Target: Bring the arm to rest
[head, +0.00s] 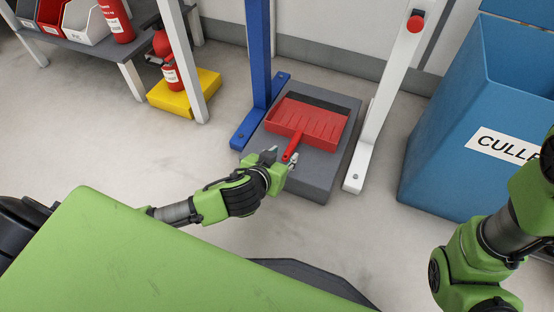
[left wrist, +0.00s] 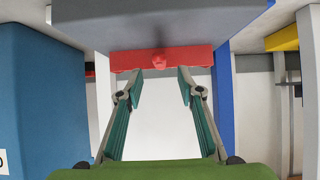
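My left gripper (head: 282,158) is low over the floor at the front edge of a grey block, close to the handle end of a red dustpan (head: 308,122). In the left wrist view the two fingers of the left gripper (left wrist: 159,75) stand apart with nothing between them. The dustpan (left wrist: 190,56) shows just beyond the fingertips, its handle pointing towards them. The dustpan lies on the grey block (head: 318,180). Only links of my right arm show at the right edge of the head view; its gripper is out of the picture.
A blue post (head: 259,55) and a white post (head: 385,95) flank the grey block. A blue bin (head: 450,140) marked "CULLE…" stands at the right. A fire extinguisher (head: 171,76) stands on a yellow base (head: 205,88) at the left. A grey shelf (head: 88,48) holds several bins.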

